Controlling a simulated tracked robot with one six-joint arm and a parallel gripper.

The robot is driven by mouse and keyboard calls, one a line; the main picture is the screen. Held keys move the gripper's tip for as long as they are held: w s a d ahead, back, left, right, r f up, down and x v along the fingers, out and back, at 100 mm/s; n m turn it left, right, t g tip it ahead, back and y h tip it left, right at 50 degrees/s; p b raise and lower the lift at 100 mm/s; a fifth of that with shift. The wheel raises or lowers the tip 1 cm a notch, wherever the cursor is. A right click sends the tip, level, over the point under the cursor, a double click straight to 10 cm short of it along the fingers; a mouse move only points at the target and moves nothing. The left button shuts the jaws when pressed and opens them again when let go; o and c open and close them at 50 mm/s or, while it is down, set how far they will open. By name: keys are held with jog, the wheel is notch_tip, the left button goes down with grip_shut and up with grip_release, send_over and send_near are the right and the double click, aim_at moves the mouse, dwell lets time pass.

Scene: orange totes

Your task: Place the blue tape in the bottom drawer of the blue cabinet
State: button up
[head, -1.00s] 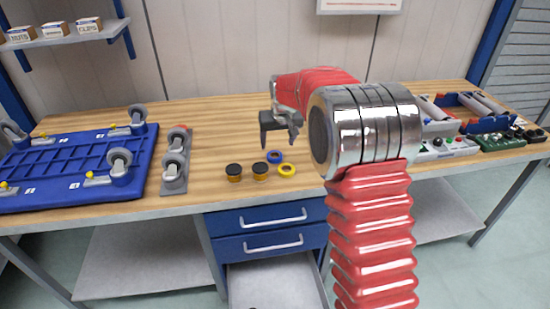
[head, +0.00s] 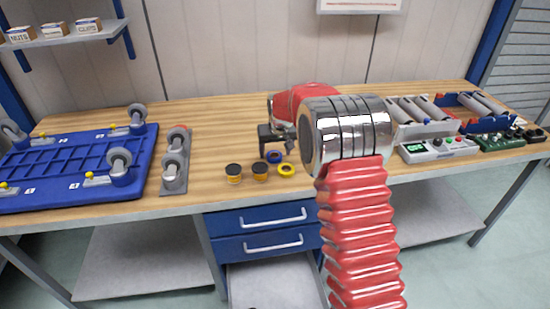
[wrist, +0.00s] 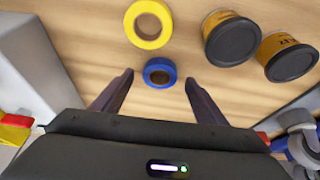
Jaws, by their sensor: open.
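The blue tape (head: 272,160) lies flat on the wooden workbench. In the wrist view the blue tape (wrist: 160,62) sits between my open fingertips, with a gap on each side. My gripper (head: 276,150) points down, low over the bench; its jaws (wrist: 159,78) hold nothing. The blue cabinet (head: 226,221) is under the bench. Its two upper drawers are shut.
A yellow tape (head: 286,174) lies just in front of the blue one. Two dark-lidded yellow cans (head: 234,173) stand to the left. Grey casters (head: 173,165) and a blue wheeled base (head: 60,178) are farther left. Electronic boxes (head: 438,149) and blue bins stand right.

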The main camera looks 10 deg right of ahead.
jog(key=shift+x, duration=0.9)
jog(key=c, duration=1.2)
jog(key=shift+r, duration=0.15)
notch_tip(320, 180, up, 10)
